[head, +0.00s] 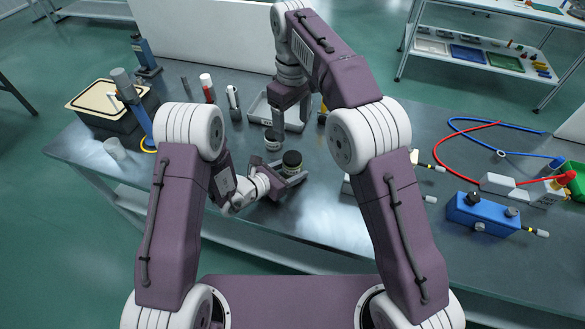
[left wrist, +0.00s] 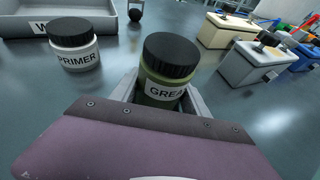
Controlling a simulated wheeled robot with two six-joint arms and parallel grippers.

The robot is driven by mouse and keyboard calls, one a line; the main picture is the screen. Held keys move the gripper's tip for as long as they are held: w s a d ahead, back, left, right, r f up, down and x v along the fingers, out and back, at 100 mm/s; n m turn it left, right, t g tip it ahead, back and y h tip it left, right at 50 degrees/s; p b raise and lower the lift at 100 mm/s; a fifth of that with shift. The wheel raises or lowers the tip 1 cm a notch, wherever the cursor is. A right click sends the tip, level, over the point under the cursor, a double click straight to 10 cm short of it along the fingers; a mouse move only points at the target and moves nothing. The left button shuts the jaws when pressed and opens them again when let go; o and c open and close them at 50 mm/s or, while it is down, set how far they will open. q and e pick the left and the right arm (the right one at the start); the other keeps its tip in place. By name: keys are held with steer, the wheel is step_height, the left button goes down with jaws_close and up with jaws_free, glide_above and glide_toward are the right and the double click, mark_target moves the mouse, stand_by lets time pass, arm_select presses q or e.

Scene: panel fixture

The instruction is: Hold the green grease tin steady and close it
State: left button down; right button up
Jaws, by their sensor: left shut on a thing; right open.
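The green grease tin (left wrist: 160,90) stands upright with a black lid (left wrist: 171,54) on top; its label reads "GREA…". I cannot tell whether the lid is tight. My left gripper (head: 287,174) is shut around the tin's body, with a finger on either side, and the tin also shows in the head view (head: 291,168). My right gripper (head: 290,117) is open and empty, pointing down above the table beyond the grease tin, near the grey tray.
A white primer tin (left wrist: 76,52) with a black lid stands left of the grease tin. A grey tray (left wrist: 88,27) lies behind it. Bottles (head: 207,88) stand at the back left. A blue box (head: 484,214) and hoses lie on the right. The front middle of the table is clear.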

mark_target(285, 173)
arm_select(q)
steer(key=shift+c, duration=2.3)
jaws_free()
steer(key=v, duration=0.9)
